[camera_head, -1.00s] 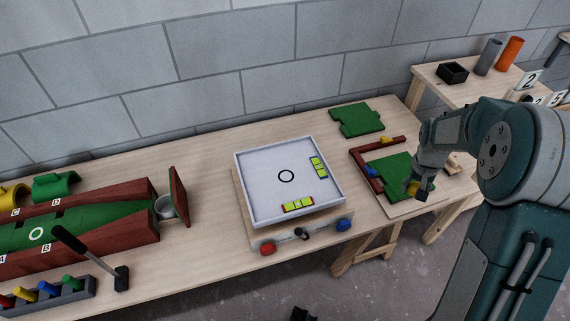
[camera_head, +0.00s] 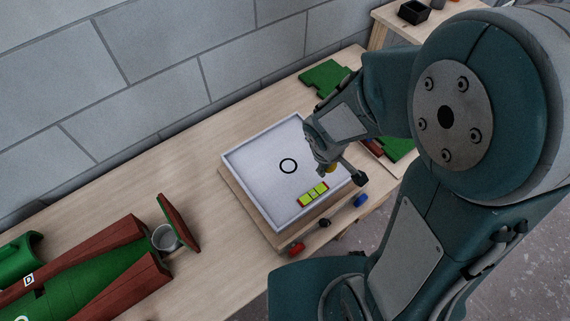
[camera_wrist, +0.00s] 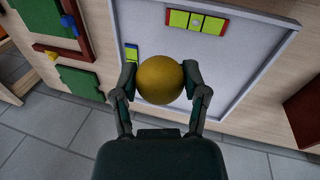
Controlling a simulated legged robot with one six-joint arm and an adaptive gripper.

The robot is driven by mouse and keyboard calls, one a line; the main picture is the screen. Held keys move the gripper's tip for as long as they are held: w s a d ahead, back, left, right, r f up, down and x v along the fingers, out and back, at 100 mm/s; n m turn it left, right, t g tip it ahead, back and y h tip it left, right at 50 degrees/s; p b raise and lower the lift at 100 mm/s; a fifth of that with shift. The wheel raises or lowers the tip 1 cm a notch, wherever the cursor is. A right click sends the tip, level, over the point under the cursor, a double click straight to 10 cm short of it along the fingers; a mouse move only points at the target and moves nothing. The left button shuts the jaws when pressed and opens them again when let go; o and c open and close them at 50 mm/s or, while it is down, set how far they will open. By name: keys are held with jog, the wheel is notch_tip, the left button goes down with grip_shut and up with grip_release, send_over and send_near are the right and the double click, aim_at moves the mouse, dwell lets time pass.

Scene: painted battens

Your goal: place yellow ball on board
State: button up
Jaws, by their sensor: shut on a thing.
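The yellow ball (camera_wrist: 160,80) sits between the two fingers of my gripper (camera_wrist: 160,84) in the wrist view, and both fingers press on it. In the head view only a small part of the ball (camera_head: 330,168) shows beside my gripper (camera_head: 338,174). The board (camera_head: 262,160) is a white tray with a raised rim and a black ring in the middle. My gripper holds the ball over the board's right part. The board (camera_wrist: 232,68) also shows behind the ball in the wrist view. I cannot tell the exact height above it.
A yellow-green level strip (camera_head: 313,194) lies along the board's front edge. A red knob (camera_head: 296,249) and a blue knob (camera_head: 361,200) stand in front. A green and red ramp (camera_head: 110,265) with a grey cup (camera_head: 165,238) is at left. Green pieces (camera_head: 325,77) lie behind.

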jog(key=shift+s+d+f+n, duration=0.1)
jog(key=shift+s+d+n, duration=0.1)
jog(key=shift+s, duration=0.2)
jog(key=shift+s+d+f+n, duration=0.1)
jog(key=shift+s+d+n, duration=0.1)
jog(key=shift+s, duration=0.2)
jog(key=w+a+f, duration=0.3)
jog(key=w+a, duration=0.3)
jog(key=a, duration=0.1)
send_over(290, 164)
jog(key=s, duration=0.1)
jog(key=f, duration=0.5)
jog(key=shift+s+d+f, duration=0.2)
jog(key=shift+d+f, duration=0.1)
jog(key=shift+w+a+f, duration=0.15)
jog(key=shift+a+f, duration=0.05)
jog(key=shift+a, duration=0.05)
jog(key=f, duration=0.2)
jog(key=a+f, duration=0.1)
jog(key=shift+w, duration=0.25)
jog(key=shift+f, duration=0.35)
jog(key=shift+d, duration=0.3)
jog(key=shift+f, duration=0.25)
